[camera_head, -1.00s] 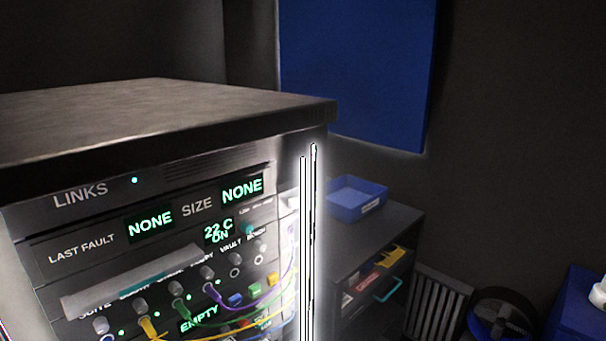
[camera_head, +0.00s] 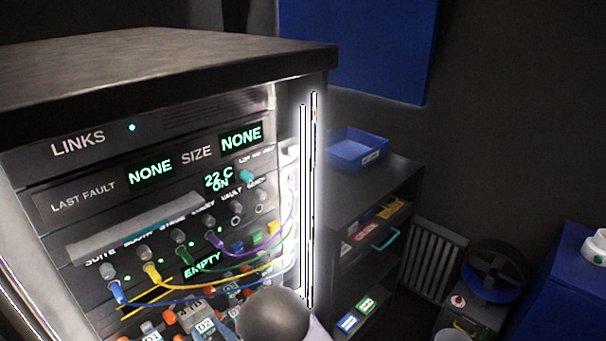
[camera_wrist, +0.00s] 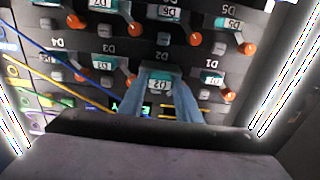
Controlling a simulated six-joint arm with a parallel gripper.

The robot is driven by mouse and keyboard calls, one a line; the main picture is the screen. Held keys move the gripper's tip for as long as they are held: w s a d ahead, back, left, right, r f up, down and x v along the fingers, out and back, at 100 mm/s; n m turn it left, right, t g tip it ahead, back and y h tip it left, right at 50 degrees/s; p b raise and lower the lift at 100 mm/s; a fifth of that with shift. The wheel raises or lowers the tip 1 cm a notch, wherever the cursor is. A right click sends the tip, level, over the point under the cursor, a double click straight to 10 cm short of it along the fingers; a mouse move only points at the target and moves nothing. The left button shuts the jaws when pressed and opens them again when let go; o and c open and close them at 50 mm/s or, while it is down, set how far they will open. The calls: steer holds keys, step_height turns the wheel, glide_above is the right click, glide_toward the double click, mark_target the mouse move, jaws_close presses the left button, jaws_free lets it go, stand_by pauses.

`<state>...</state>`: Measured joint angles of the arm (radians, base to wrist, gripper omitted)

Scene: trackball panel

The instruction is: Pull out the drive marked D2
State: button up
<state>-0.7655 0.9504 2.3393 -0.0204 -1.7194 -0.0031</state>
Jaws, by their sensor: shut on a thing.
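The drive marked D2 (camera_wrist: 158,86) shows upside down in the middle of the wrist view, between the two blue-grey fingers of my gripper (camera_wrist: 160,98). The gripper is shut on the front of this drive. Drive D1 (camera_wrist: 212,79) sits to the right of D2 in the wrist view and drive D3 (camera_wrist: 103,60) to the left, each with an orange-ended lever.
Yellow and blue cables (camera_head: 190,291) hang across the rack just above the drives. Drives D5 (camera_wrist: 232,24), D6 (camera_wrist: 170,12) and D7 (camera_wrist: 100,5) sit in another row. A blue tray (camera_head: 357,150) stands on a dark shelf unit to the right.

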steer(key=shift+v, duration=1.5)
steer(key=o, duration=1.2)
steer(key=shift+c, duration=0.2)
step_height(320, 180, up, 10)
steer(key=p, duration=0.3)
